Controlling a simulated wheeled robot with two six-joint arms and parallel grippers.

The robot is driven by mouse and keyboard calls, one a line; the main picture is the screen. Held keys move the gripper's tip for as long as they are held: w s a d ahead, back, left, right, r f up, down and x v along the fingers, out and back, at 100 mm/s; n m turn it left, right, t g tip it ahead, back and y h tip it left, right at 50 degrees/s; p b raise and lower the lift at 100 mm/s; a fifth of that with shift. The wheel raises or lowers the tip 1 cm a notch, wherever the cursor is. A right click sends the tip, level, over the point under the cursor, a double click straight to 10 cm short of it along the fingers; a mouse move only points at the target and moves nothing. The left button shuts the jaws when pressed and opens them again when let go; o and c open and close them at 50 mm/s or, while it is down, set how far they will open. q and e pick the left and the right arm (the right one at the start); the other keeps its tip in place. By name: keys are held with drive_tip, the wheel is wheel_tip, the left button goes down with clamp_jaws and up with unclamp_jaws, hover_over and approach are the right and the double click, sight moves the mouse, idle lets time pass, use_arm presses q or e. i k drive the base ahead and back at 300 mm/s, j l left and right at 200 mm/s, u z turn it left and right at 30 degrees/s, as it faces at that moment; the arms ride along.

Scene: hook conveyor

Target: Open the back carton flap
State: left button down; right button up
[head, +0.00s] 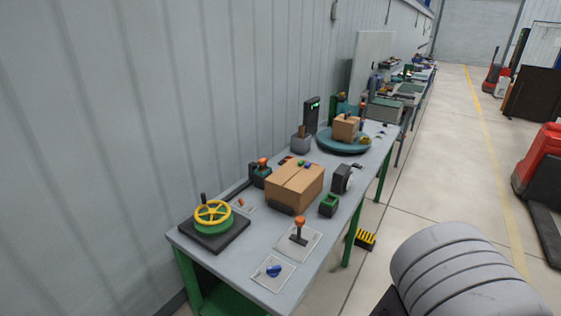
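A large brown carton (291,190) stands on the near part of the grey workbench (250,270). Its top looks closed, with a seam across it, and small coloured items show at its back edge. I cannot make out a separate back flap at this size. A smaller brown carton (345,130) stands on a round teal platform (338,146) farther along the bench. Neither of my grippers is in view.
A yellow handwheel (213,212) is at the bench's near left corner. An orange-topped lever (299,230) and a blue part (273,270) sit on pale plates in front. A small green box (328,204) and a dark round device (342,178) flank the large carton.

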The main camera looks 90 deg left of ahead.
sight(283, 174)
drive_tip(key=i+j+u, duration=0.3)
drive_tip(key=u, duration=0.2)
drive_tip(key=i+j+u, duration=0.3)
drive_tip(key=u, duration=0.15)
drive_tip(key=i+j+u, duration=0.1)
drive_tip(key=i+u, duration=0.75)
drive_tip(key=u, duration=0.15)
drive_tip(key=i+l+u, duration=0.25)
drive_tip(key=i+u, duration=0.25)
drive_tip(key=i+l+u, duration=0.25)
drive_tip(key=u, duration=0.2)
drive_tip(key=i+u, duration=0.2)
drive_tip(key=u, duration=0.3)
drive_tip(key=i+l+u, duration=0.15)
drive_tip(key=u, duration=0.35)
drive_tip(key=i+l+u, duration=0.15)
drive_tip(key=u, duration=0.35)
drive_tip(key=i+l+u, duration=0.1)
drive_tip(key=l+u, duration=0.2)
drive_tip(key=u, duration=0.2)
drive_tip(key=l+u, duration=0.3)
drive_tip(key=u, duration=0.15)
